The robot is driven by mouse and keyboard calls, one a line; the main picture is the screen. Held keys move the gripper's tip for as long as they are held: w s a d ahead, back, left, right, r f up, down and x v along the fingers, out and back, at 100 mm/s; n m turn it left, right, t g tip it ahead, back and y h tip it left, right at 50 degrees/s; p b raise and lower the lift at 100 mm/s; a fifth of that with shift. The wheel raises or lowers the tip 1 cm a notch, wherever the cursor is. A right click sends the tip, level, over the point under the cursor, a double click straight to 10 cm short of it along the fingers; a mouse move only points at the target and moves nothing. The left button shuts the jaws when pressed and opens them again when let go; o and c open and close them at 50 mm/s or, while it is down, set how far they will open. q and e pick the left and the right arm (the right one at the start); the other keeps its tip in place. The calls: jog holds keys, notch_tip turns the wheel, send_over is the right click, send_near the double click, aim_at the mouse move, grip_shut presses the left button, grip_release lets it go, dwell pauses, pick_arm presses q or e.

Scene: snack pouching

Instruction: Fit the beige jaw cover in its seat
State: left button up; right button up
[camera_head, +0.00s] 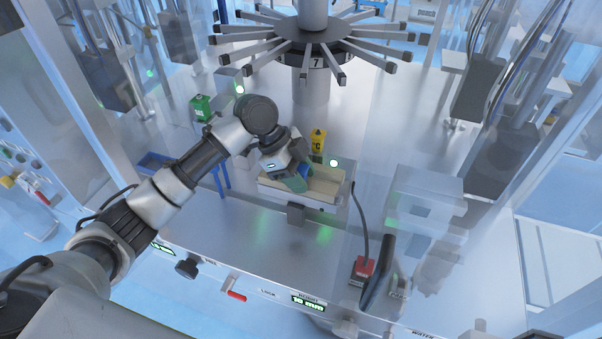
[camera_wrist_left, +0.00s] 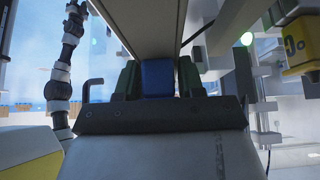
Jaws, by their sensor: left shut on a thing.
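The beige jaw cover (camera_head: 324,187) is a long pale piece in the middle of the head view, at the machine's front station. My left gripper (camera_head: 297,179) is over it, pointing down. Its green fingers are shut on a blue block (camera_wrist_left: 157,78), which appears to be the cover's grip. In the left wrist view a long beige-grey piece (camera_wrist_left: 148,22) runs away from the block. The gripper hides part of the cover and the seat, so I cannot tell whether the cover is fully seated. My right gripper is not in view.
A yellow tag marked C (camera_head: 318,140) stands just behind the cover; a green box (camera_head: 201,107) is to the left. A blue tray (camera_head: 156,161) lies left of my arm. A red-topped switch (camera_head: 363,267) with a cable is at the front right. A carousel (camera_head: 312,38) stands behind.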

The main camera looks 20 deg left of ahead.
pick_arm(q)
jog(key=shift+f+b, duration=0.3)
jog(key=shift+f, duration=0.35)
jog(key=shift+f+b, duration=0.35)
jog(key=shift+f, duration=0.65)
jog(key=o, duration=1)
jog(key=b+v, duration=0.2)
jog(key=v, duration=0.8)
jog(key=shift+a+r, duration=0.2)
jog(key=shift+r, duration=0.1)
